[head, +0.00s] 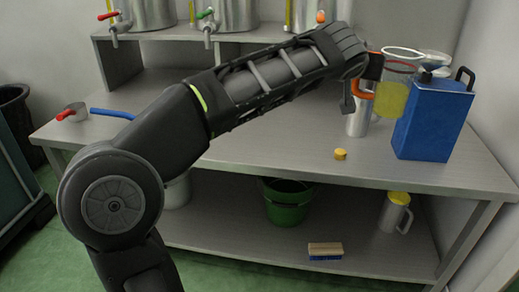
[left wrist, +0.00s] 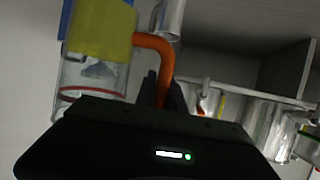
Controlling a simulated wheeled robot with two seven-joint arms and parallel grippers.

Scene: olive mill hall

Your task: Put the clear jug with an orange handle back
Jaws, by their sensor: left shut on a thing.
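The clear jug (head: 391,99) has an orange handle, a red band near its rim and yellow in its lower part. My left gripper (head: 364,88) is shut on the orange handle, at the jug's left side. The jug looks upright and appears held above the bench, just left of a blue canister. In the left wrist view the jug (left wrist: 98,48) shows inverted, its orange handle (left wrist: 156,42) running between the dark fingers (left wrist: 164,92). The jug's base is clear of my gripper. My right gripper is not in view.
Steel tanks (head: 236,14) stand on the raised shelf. Below are a green bucket (head: 287,205) and a brush (head: 325,250). The bench's middle front is free.

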